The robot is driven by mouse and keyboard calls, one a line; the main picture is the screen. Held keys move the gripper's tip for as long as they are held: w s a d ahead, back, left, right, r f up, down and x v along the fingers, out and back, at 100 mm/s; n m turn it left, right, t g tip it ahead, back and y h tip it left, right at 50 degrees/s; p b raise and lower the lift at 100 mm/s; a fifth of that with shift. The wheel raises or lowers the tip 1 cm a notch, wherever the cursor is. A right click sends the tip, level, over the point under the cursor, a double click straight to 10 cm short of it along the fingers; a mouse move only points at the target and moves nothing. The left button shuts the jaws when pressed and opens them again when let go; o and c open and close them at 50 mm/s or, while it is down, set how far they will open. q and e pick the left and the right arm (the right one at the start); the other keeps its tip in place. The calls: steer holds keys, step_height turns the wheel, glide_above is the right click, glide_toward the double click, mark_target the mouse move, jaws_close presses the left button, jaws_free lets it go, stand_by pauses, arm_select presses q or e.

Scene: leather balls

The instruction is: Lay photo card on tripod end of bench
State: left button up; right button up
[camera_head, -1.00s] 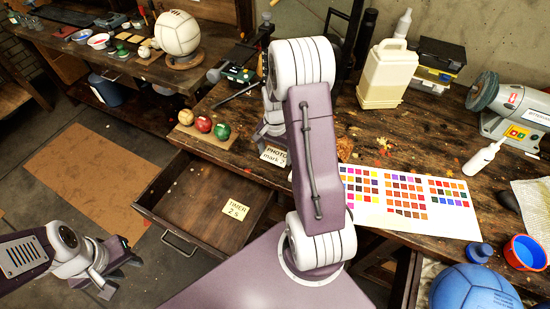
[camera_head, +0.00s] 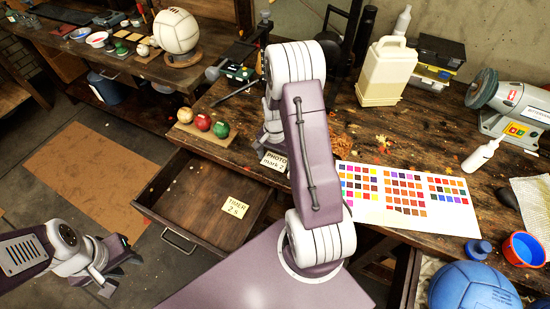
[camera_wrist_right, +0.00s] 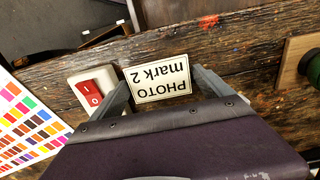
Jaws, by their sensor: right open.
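The white photo card (camera_head: 273,161), lettered "PHOTO mark 2", is at the front edge of the wooden bench, below my right arm. In the right wrist view the card (camera_wrist_right: 158,76) appears upside down between the two fingers of my right gripper (camera_wrist_right: 160,92), which is open around it. I cannot tell whether a finger touches it. In the head view my arm hides most of that gripper. My left gripper (camera_head: 117,268) is open and empty at lower left, over the floor. Dark upright stands (camera_head: 350,50) rise at the bench's back; I cannot tell whether one is the tripod.
An open drawer (camera_head: 190,205) holds a "TIMER 2 s" card (camera_head: 235,207). Red and green balls (camera_head: 203,123) sit on a wooden strip left of the photo card. A colour chart (camera_head: 400,198) lies right of my arm. A red switch (camera_wrist_right: 93,92) is beside the card.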

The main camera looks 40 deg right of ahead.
mark_target(275, 161)
step_height(275, 161, up, 12)
steer(key=r, duration=0.1)
steer(key=s+a+n, duration=0.5)
steer(key=a+n, duration=0.1)
steer(key=a, duration=0.1)
steer(key=s+a+f+n+t, duration=0.1)
steer(key=s+a+n, duration=0.3)
steer(key=a+n, duration=0.2)
steer(key=shift+s+a+f, duration=0.2)
steer(key=shift+s+a, duration=0.2)
steer(key=shift+a, duration=0.7)
